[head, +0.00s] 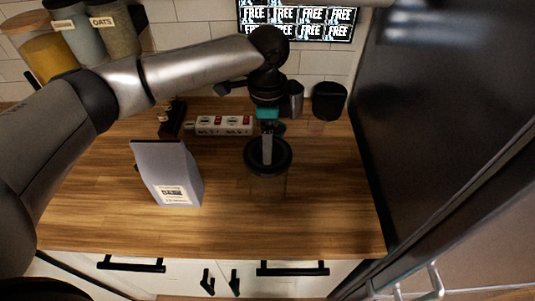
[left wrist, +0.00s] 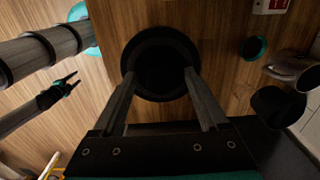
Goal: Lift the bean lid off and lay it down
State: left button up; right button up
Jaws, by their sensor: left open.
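The black round bean lid (head: 281,160) sits on top of a clear canister (head: 268,188) on the wooden counter. In the left wrist view the lid (left wrist: 160,62) lies between the spread fingertips. My left gripper (head: 267,155) is open and points straight down over the lid, with a finger covering part of it in the head view. I cannot tell whether the fingers touch the lid. What appears to be my right gripper (left wrist: 71,80) shows small at the left of the left wrist view, with its fingers apart.
A grey bag (head: 165,165) stands left of the canister. A power strip (head: 223,125), a metal pitcher (head: 295,98) and a black cup (head: 328,101) are behind. A tall dark cabinet (head: 425,90) bounds the right side. The front counter is mostly clear.

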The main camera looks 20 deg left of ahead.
pick_arm(q)
jog(key=shift+f, duration=0.35)
grip_shut()
dwell(0.4)
